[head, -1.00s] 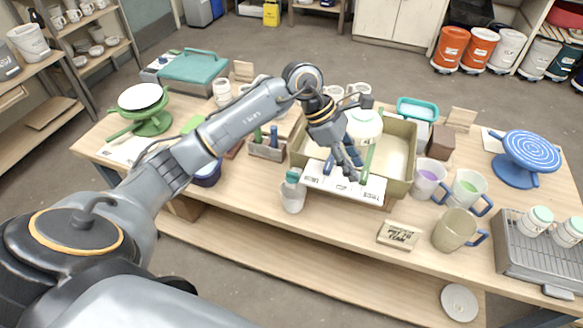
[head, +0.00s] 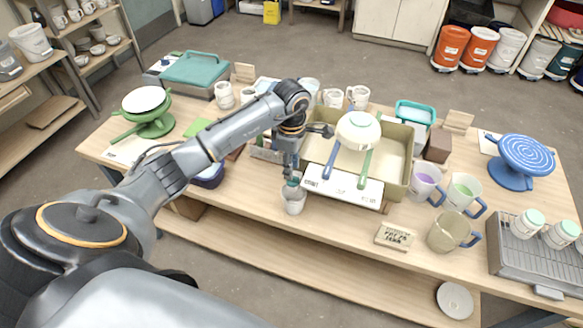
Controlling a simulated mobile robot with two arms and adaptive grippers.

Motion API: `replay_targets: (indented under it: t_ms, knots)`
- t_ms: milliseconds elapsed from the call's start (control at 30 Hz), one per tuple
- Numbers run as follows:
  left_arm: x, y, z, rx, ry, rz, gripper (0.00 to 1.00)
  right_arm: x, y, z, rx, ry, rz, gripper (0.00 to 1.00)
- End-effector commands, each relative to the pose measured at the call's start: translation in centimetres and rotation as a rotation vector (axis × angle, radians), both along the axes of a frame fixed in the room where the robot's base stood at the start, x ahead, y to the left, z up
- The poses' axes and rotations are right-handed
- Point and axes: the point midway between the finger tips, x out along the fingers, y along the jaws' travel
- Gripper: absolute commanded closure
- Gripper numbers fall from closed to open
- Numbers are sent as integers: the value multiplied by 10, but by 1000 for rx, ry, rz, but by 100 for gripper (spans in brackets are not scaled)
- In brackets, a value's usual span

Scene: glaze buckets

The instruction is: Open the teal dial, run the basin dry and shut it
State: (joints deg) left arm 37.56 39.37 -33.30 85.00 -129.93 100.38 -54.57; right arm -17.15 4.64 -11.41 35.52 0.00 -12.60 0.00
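The beige basin (head: 409,168) stands on the wooden table, with a white label panel (head: 345,187) along its front. A small teal part (head: 292,183), which looks like the teal dial, sits just left of that panel, above a white cup (head: 294,203). My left gripper (head: 291,174) points down right at the teal part and covers some of it. Whether its fingers touch or close on it is too small to tell. A blue handle (head: 330,163) and a green handle (head: 366,168) stand at the basin's front. Any liquid in the basin is not clear. My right gripper is out of view.
A white round vessel (head: 358,130) with a pale lid is at the basin. Mugs (head: 425,183) with purple and green contents and a beige mug (head: 449,231) stand to its right. A wooden sign (head: 395,236) lies in front. The table front below the cup is clear.

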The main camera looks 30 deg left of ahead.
Motion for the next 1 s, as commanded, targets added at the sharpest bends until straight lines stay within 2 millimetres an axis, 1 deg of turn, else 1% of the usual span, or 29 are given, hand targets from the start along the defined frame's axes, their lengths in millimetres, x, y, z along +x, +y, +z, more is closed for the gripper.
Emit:
replay_targets:
  t_ms: [33,200,333,567,600,667,700,733,767,1000]
  knots:
    - [-2,-1,-7,-2,5,1,66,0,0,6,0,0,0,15]
    - [0,-1,-25,-2,1,1,66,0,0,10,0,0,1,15]
    - [0,-1,-31,-2,0,1,66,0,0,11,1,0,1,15]
    - [0,0,-33,-2,-1,0,66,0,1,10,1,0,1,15]
    - [0,0,-32,-2,-1,0,70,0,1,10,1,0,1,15]
    - [0,0,-32,-1,-1,0,82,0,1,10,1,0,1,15]
    - [0,0,-32,-1,-1,0,90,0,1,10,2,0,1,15]
    - [0,0,-32,-1,-1,0,97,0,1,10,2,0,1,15]
    - [0,0,-32,-1,-1,0,100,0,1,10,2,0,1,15]
    - [0,0,-32,-1,-1,4,100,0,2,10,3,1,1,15]
